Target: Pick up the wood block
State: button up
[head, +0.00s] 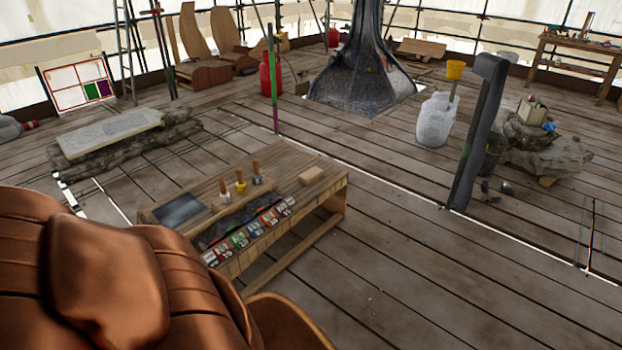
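A small, light wood block (311,175) lies on the right end of the top of a low wooden workbench (326,193) in the head view. It sits apart from the brushes and the row of coloured tubes or tins to its left. Nothing touches it from above, and its upper faces show clearly. My gripper is not in view.
Brushes (240,185), coloured containers (250,229) and a dark flat panel (179,210) share the bench. A brown padded leather seat (110,280) fills the lower left, close to the bench. A dark post (477,135) stands to the right. The plank floor (430,270) right of the bench is clear.

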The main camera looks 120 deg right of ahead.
aim_at(308, 177)
jog(key=z, duration=5.15)
jog(key=i, duration=4.85)
jog(key=u, duration=0.3)
